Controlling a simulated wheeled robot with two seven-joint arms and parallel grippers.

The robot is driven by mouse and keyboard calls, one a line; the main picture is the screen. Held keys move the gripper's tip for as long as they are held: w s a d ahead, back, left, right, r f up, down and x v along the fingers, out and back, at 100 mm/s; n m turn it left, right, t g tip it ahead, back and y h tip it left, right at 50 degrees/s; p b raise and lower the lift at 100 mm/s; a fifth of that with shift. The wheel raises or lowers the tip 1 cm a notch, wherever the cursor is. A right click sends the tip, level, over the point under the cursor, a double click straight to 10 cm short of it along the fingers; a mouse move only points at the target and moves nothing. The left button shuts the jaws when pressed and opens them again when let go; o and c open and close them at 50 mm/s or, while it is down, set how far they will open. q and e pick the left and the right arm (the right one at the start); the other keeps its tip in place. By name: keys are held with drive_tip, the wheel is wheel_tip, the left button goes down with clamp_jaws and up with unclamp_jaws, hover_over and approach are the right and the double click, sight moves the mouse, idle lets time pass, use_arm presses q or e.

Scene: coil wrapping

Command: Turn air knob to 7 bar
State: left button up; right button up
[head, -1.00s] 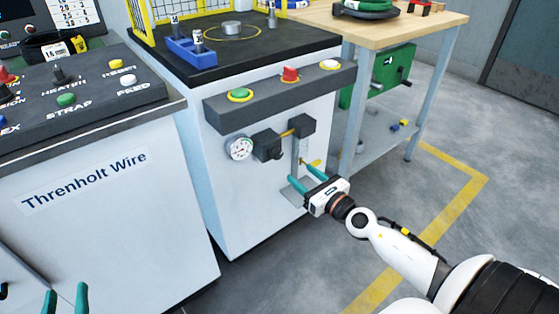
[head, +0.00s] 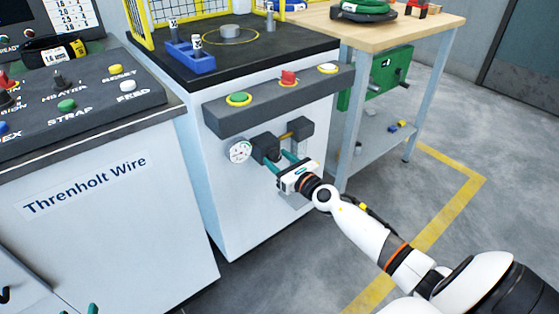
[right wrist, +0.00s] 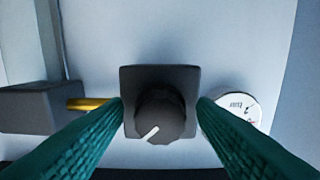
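The black air knob (right wrist: 160,115) sits on a dark square block (right wrist: 158,75) in the right wrist view; its white pointer mark points down and left there. In the head view the block (head: 264,148) is on the white cabinet front. The round white gauge (head: 239,152) is left of it; in the right wrist view the gauge (right wrist: 238,103) is partly hidden by a finger and its reading is unclear. My right gripper (head: 280,163) is open, its teal fingers on either side of the knob with gaps showing. A teal tip of my left gripper (head: 93,309) shows at the bottom edge.
A dark button bar (head: 265,108) with green, red and white buttons juts out above the knob. A second dark block (head: 300,130) joins by a yellow pipe on the right. The Threnholt Wire console (head: 100,215) stands left, a wooden-topped bench (head: 430,22) behind right.

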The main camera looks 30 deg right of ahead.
drive_tip(key=c, duration=0.8)
